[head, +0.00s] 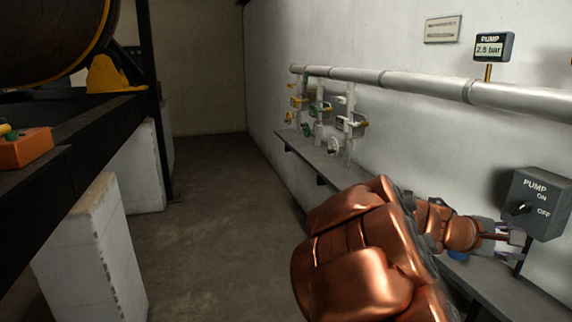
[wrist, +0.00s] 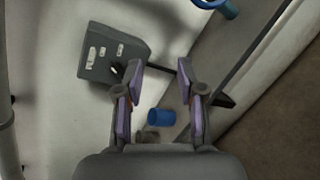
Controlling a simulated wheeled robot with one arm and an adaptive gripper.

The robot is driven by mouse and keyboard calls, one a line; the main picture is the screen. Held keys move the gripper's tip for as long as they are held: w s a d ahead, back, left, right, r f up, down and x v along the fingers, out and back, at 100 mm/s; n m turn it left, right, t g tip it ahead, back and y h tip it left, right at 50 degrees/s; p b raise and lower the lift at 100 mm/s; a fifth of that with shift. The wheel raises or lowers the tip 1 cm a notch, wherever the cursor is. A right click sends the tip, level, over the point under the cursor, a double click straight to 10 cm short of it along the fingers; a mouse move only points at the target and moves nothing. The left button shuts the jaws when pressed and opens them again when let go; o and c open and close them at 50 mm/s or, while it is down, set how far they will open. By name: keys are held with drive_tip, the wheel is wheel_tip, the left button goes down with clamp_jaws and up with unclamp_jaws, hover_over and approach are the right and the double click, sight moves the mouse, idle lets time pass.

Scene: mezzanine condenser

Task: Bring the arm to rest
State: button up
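My gripper (head: 512,240) is at the right in the head view, at the end of my copper-coloured arm. It is close to the dark grey pump switch box (head: 540,204), on its near left side. In the wrist view my gripper (wrist: 159,68) has its two fingers apart with nothing held between them. The switch box (wrist: 98,62) shows there just left of the fingers, with its small dark knob (wrist: 114,69) near the left fingertip. I cannot tell whether finger and box touch. The box is marked PUMP, ON and OFF; the knob's exact setting is hard to read.
A pump display (head: 489,48) reads 2.5 bar above a white wall pipe (head: 425,85). Several small valves (head: 336,115) stand over a narrow wall shelf (head: 325,160). A blue object (wrist: 161,117) lies below the fingers. A dark rack (head: 95,135) stands left; the floor (head: 215,220) between is clear.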

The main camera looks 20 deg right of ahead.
drive_tip(key=s+a+f+m+y+p, duration=0.1)
drive_tip(key=s+a+y, duration=0.4)
drive_tip(key=a, duration=0.8)
drive_tip(key=s+a+f+m+y+p, duration=0.2)
drive_tip(key=s+a+f+y+p, duration=0.1)
drive_tip(key=a, duration=0.9)
drive_tip(key=s+a+f+m+y+p, duration=0.1)
drive_tip(key=s+a+f+y, duration=0.4)
drive_tip(key=a, duration=0.8)
drive_tip(key=shift+s+a+f+m+t+y+p, duration=0.35)
drive_tip(key=shift+s+y+p, duration=0.45)
drive_tip(key=shift+s, duration=0.35)
drive_tip(key=shift+d+r, duration=0.1)
drive_tip(key=shift+d, duration=0.05)
